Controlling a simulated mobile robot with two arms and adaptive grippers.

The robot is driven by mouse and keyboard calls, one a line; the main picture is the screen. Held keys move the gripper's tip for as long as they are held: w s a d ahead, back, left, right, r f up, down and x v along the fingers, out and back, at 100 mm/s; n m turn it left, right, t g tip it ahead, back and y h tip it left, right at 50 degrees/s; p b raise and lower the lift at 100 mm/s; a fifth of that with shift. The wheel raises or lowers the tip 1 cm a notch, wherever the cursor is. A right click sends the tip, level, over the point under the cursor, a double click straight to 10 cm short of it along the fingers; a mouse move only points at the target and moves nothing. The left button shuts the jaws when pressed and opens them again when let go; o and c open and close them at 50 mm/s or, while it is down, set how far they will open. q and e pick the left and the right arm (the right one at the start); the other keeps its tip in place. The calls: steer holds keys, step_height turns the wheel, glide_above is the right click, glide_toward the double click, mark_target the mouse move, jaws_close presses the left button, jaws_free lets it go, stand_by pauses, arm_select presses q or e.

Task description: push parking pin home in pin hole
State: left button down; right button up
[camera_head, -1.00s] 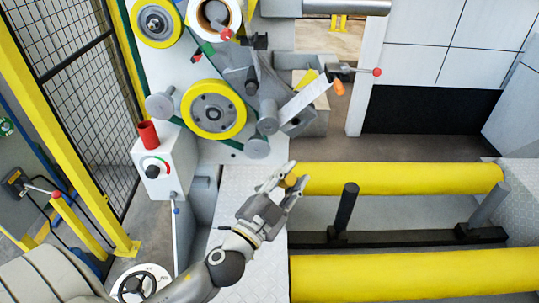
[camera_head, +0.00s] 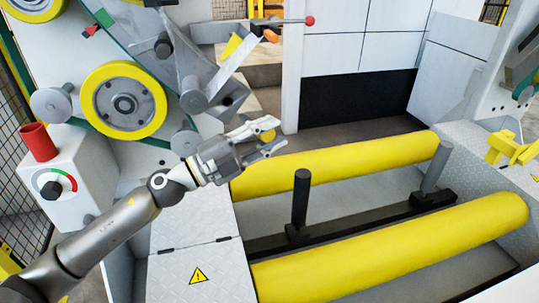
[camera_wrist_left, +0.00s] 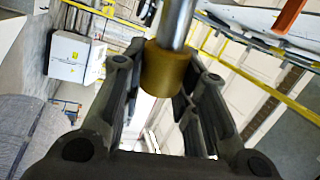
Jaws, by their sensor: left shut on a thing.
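My left gripper (camera_head: 272,134) is shut on the parking pin, with its fingers pointing right above the left end of the far yellow roller. In the left wrist view, the parking pin (camera_wrist_left: 168,66) shows as a brass-coloured knob between the fingers, with a bright steel shaft (camera_wrist_left: 178,22) running up out of the picture. The shaft's far end is out of view there. In the head view the fingers hide most of the pin. I cannot make out the pin hole in either view. My right gripper is not in view.
Two yellow rollers (camera_head: 340,166) (camera_head: 400,245) lie at right, with a black post (camera_head: 300,200) and a grey post (camera_head: 434,165) on a dark bar between them. The machine's yellow-rimmed wheel (camera_head: 123,100) and a control box (camera_head: 62,185) stand at left.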

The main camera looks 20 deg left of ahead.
arm_select(q)
steer(key=a+f+m+h+b, duration=0.1)
steer(key=b, duration=0.1)
steer(key=w+a+f+m+g+b, duration=0.1)
steer(key=f+b, duration=0.1)
steer(key=b, duration=0.1)
steer(key=shift+w+a+m+h+b, duration=0.1)
steer(key=shift+a+m+h+b, duration=0.1)
steer(key=shift+m+h+b, duration=0.15)
steer(key=a+b, duration=0.1)
steer(key=b, duration=0.1)
steer(key=a+f+m+g+h+b, duration=0.1)
steer(key=b, duration=0.1)
steer(key=a+f+m+g+b, duration=0.1)
steer(key=b, duration=0.1)
steer(key=shift+a+f+m+h, duration=0.1)
steer(key=shift+a+m+h, duration=0.15)
steer(key=shift+a, duration=0.15)
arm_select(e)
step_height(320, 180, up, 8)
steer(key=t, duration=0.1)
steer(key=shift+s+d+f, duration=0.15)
arm_select(q)
steer(key=shift+w+a, duration=0.9)
steer(key=shift+w, duration=0.2)
steer(key=shift+w+a, duration=0.85)
steer(key=shift+w, duration=0.25)
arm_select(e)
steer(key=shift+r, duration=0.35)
